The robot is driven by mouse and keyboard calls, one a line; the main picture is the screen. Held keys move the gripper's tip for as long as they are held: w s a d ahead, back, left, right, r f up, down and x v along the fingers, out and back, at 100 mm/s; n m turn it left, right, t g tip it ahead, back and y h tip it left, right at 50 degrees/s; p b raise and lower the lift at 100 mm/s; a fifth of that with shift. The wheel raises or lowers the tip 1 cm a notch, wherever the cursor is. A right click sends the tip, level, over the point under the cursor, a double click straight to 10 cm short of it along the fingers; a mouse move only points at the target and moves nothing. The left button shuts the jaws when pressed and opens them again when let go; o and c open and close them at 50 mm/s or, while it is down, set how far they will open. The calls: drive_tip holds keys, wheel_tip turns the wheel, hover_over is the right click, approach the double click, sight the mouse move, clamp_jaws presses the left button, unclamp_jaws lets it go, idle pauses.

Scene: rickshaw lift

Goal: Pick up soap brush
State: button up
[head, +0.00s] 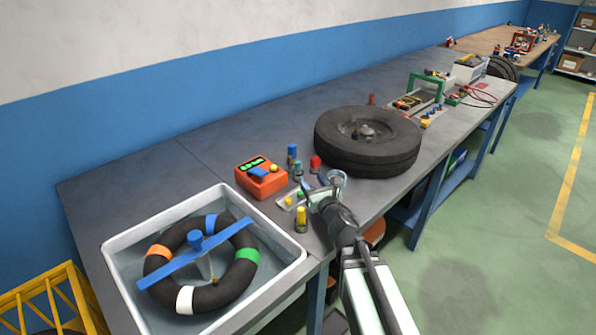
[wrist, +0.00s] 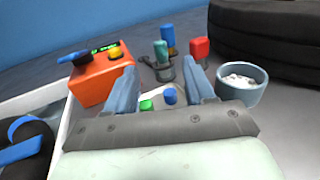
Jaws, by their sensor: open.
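My gripper (head: 317,190) is open above the front of the grey workbench. In the wrist view its two fingers (wrist: 162,75) stand apart with nothing held between them. Beyond them is a small holder (wrist: 162,74) with a teal-topped piece (wrist: 161,51) and a taller blue-topped piece (wrist: 168,38). A red-topped piece (wrist: 199,49) stands just right of these. A grey-blue cup (wrist: 243,86) with white lumps inside stands right of the right finger. I cannot tell for certain which of these is the soap brush; no bristles show clearly.
An orange device (head: 262,179) stands left of my gripper. A white water tub (head: 120,245) with a ringed black tube is at front left. A large tire (head: 367,142) lies to the right. A yellow-topped piece (head: 301,218) stands near the bench edge.

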sight(299, 164)
drive_tip(key=x, duration=0.6)
drive_tip(key=shift+w+a, duration=0.1)
drive_tip(key=shift+w, duration=0.3)
drive_tip(key=shift+x, duration=2.75)
drive_tip(key=shift+s+f, duration=0.1)
drive_tip(key=shift+f, duration=0.05)
clamp_jaws()
